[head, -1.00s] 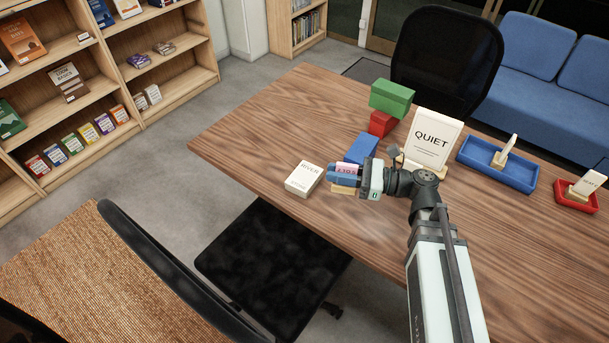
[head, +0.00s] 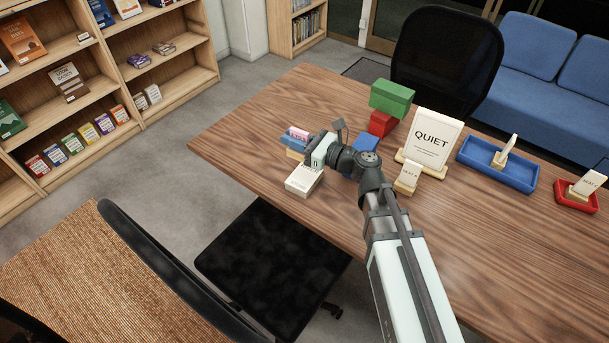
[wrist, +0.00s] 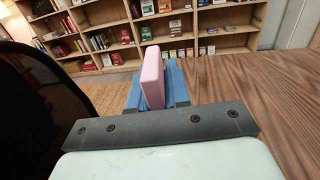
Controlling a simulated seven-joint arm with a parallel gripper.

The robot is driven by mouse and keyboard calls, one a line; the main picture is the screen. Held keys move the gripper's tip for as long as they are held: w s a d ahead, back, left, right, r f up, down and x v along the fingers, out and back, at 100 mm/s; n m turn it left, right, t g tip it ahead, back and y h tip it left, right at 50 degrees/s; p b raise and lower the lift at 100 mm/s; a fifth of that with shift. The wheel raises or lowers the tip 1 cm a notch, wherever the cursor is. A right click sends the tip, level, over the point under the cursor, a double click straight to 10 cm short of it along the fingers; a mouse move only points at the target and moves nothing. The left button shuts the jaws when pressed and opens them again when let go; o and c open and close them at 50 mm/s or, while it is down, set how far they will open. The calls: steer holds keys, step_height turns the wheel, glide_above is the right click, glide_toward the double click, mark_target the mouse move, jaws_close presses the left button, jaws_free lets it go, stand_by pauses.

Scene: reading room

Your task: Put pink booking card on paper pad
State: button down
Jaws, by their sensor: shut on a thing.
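My gripper (head: 297,140) is shut on the pink booking card (head: 298,133), which has print on its side and a wooden foot (head: 295,154) below it. In the wrist view the pink card (wrist: 152,78) stands upright between my blue fingers (wrist: 176,84). The paper pad (head: 301,183) appears to be the off-white block near the table's left front edge. My gripper is just behind and above it in the head view, and part of its top is hidden by my gripper. I cannot tell the card's exact height above the table.
A QUIET sign (head: 432,140), a small card in a wooden foot (head: 407,178), and green (head: 391,98), red (head: 382,123) and blue (head: 366,143) boxes stand to the right. Further right are a blue tray (head: 520,182) and a red tray (head: 577,205). The left back tabletop is clear.

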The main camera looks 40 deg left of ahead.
steer(key=shift+w+a+f+m+t, duration=0.1)
steer(key=shift+w+m+t, duration=0.5)
steer(key=shift+w+t, duration=0.35)
glide_above(300, 173)
steer(key=shift+f, duration=5)
steer(key=shift+a+f, duration=0.1)
steer(key=shift+f, duration=0.1)
steer(key=c, duration=1.1)
jaws_free()
steer(key=shift+r, duration=0.15)
